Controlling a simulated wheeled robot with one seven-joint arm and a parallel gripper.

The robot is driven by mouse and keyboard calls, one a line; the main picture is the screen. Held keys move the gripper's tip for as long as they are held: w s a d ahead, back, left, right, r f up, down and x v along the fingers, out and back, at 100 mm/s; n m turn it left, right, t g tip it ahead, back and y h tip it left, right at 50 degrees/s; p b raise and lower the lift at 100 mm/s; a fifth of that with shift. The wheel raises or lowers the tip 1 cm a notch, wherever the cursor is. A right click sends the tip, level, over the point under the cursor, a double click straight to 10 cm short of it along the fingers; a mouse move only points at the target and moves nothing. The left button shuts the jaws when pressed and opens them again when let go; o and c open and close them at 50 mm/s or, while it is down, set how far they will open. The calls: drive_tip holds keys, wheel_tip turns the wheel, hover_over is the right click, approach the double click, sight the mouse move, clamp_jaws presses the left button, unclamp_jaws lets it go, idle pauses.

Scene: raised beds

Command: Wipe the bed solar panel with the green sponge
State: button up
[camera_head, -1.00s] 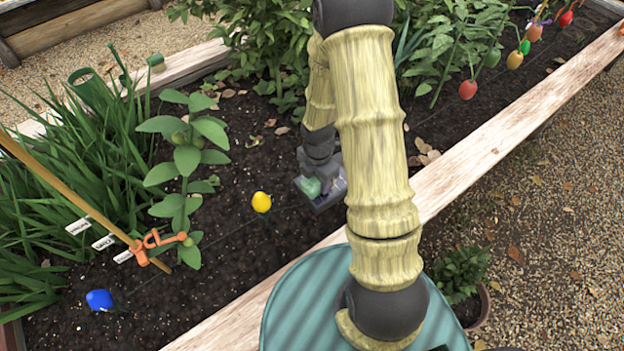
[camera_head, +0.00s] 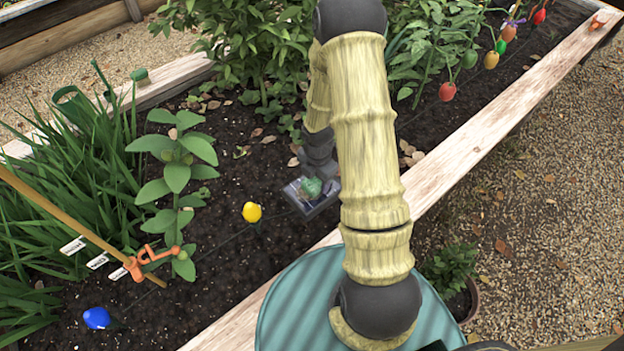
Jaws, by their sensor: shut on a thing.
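The bed solar panel (camera_head: 295,191) is a small dark panel in a grey frame, low over the soil near the bed's front board. The green sponge (camera_head: 311,187) is on its top face, seemingly touching it, around the middle. My gripper (camera_head: 315,180) is at the sponge, shut on it, under my dark wrist. The fingers are small and hard to make out. My pale arm hides part of the area to the right of the panel.
A yellow bulb (camera_head: 252,212) on a dark cord stands left of the panel, a blue bulb (camera_head: 97,318) further left. A leafy plant (camera_head: 178,175) with an orange clip (camera_head: 150,258) and a cane stands left. The wooden board (camera_head: 480,140) runs along the front.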

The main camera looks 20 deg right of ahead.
drive_tip(key=shift+d, duration=0.2)
drive_tip(key=shift+f, duration=0.1)
